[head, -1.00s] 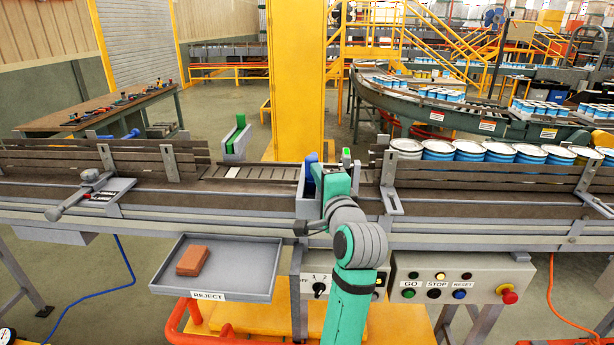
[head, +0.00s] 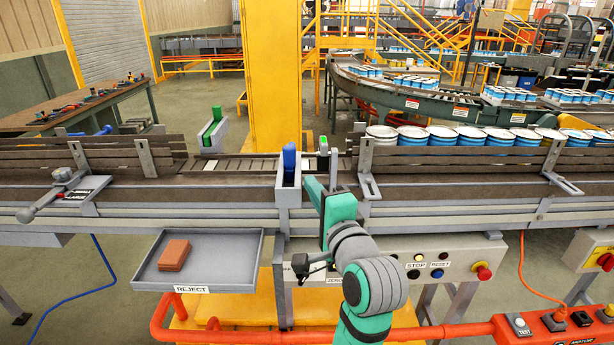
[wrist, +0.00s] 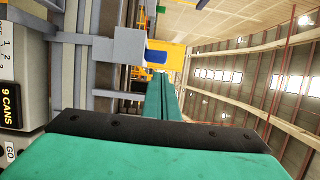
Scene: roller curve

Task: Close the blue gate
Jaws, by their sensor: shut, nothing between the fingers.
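The blue gate (head: 289,164) is an upright blue paddle in a grey housing at the near side of the conveyor, left of my gripper. The belt (head: 240,168) beyond it looks clear. My gripper (head: 309,181) is shut and empty, just right of the grey housing. A small gap seems to separate them; contact is hard to judge. In the wrist view the shut green fingers (wrist: 159,95) point toward a grey block and a bit of blue (wrist: 157,57), probably the gate. The fingertips are small and partly foreshortened in the head view.
A green gate (head: 214,127) stands in its housing at the belt's far side. Several cans (head: 443,135) line up behind a rail on the right. The reject tray (head: 200,283) with a brown block (head: 174,255) is at front left. A control panel (head: 435,262) is below the conveyor.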

